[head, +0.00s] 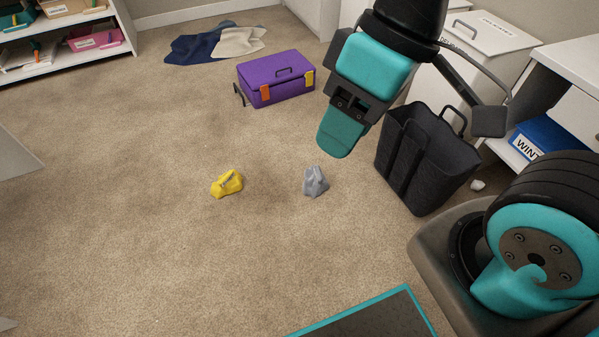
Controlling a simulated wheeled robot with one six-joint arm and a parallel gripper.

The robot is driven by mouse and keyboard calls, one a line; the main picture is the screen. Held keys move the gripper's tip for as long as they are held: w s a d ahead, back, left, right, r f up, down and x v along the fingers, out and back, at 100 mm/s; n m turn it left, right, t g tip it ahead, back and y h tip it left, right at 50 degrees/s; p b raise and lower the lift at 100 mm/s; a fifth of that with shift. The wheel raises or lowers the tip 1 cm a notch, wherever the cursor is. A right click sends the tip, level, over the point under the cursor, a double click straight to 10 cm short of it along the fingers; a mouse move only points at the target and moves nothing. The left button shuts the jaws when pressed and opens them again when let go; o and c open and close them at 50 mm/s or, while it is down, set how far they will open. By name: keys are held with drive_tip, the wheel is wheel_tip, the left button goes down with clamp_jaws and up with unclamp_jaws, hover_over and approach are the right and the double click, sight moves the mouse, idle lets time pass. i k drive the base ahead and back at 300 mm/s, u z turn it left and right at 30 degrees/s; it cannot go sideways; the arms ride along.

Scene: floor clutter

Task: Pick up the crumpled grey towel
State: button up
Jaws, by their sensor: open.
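The crumpled grey towel (315,182) lies as a small peaked heap on the carpet, near the middle of the head view. It stands free of other things. My gripper (336,142) hangs from the arm above and slightly right of the towel in the picture, pointing down. It is open and apart from the towel, with carpet showing between them. I see the gripper from the side, so one finger hides the other and the gap between them does not show.
A crumpled yellow cloth (227,183) lies left of the towel. A dark fabric bag (432,160) stands to the right. Carpet around the towel is clear.

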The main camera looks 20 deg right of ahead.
sight(316, 182)
drive_tip(key=z, duration=0.15)
drive_tip(key=i, duration=1.15)
drive_tip(key=z, duration=0.4)
